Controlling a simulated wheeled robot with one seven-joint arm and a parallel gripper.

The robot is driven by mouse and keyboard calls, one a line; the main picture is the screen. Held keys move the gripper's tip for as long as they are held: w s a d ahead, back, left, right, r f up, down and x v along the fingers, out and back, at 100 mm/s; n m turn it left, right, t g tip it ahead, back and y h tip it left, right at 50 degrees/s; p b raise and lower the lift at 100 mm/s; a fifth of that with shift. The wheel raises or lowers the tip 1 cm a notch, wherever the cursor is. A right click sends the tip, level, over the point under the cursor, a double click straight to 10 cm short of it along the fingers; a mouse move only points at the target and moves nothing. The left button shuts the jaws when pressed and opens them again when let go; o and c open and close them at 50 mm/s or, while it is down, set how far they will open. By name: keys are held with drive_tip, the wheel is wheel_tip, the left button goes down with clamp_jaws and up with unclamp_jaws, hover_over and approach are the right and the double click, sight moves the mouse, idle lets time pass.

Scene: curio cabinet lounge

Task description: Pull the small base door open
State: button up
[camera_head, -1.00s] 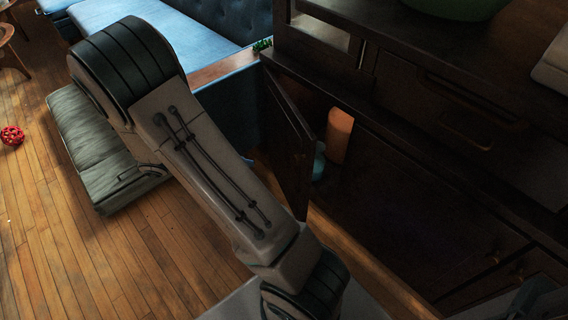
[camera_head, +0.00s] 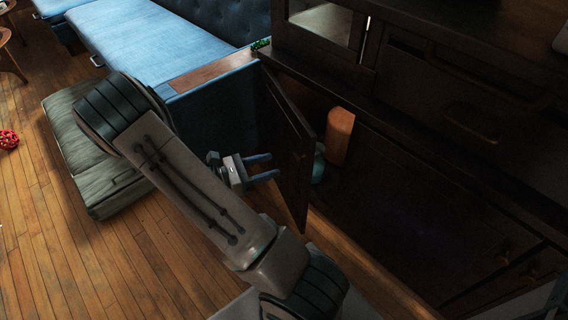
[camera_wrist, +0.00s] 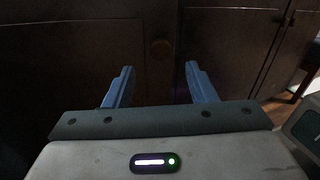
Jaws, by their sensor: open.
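The small base door (camera_head: 289,150) of the dark cabinet stands partly open, swung out from the cabinet front. My gripper (camera_head: 275,164) is at the left of this door, its two blue fingers pointing toward the door's outer face. The fingers are open and empty.
An orange cylinder (camera_head: 340,137) and a partly hidden teal object (camera_head: 319,164) are inside the door opening. A green cushion (camera_head: 88,160) lies left of my arm, by the blue bench (camera_head: 150,45). A red ball (camera_head: 8,139) lies on open wood floor at far left.

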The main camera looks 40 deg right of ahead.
sight(294, 158)
drive_tip(key=shift+b+x, duration=0.55)
drive_tip(key=shift+x, duration=2.2)
clamp_jaws()
